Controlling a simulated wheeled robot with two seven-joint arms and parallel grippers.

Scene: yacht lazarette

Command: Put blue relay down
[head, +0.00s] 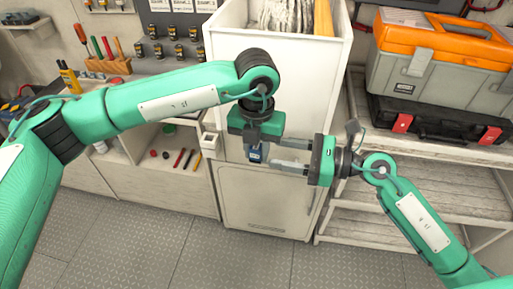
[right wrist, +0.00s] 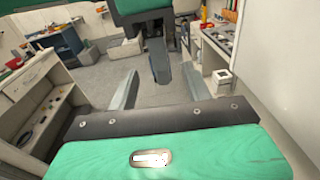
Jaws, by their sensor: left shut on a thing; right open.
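The blue relay (head: 254,156) is a small dark-blue block in the head view. It hangs below my left gripper (head: 254,146), which points down and is shut on it. My right gripper (head: 278,155) is open and points left, with one finger above the other in the picture. Its fingertips are just right of the relay; I cannot tell whether they touch it. In the right wrist view, the open right fingers (right wrist: 160,88) reach toward my left gripper's dark jaw part (right wrist: 160,64). The relay is not clearly distinguishable there.
Behind the grippers stands a white cabinet (head: 230,190) with an open bin on top. A small white open box (head: 209,143) is left of it. At right, a shelf rack (head: 350,190) carries an orange-grey toolbox (head: 435,60) and a black case (head: 435,122). The front floor is clear.

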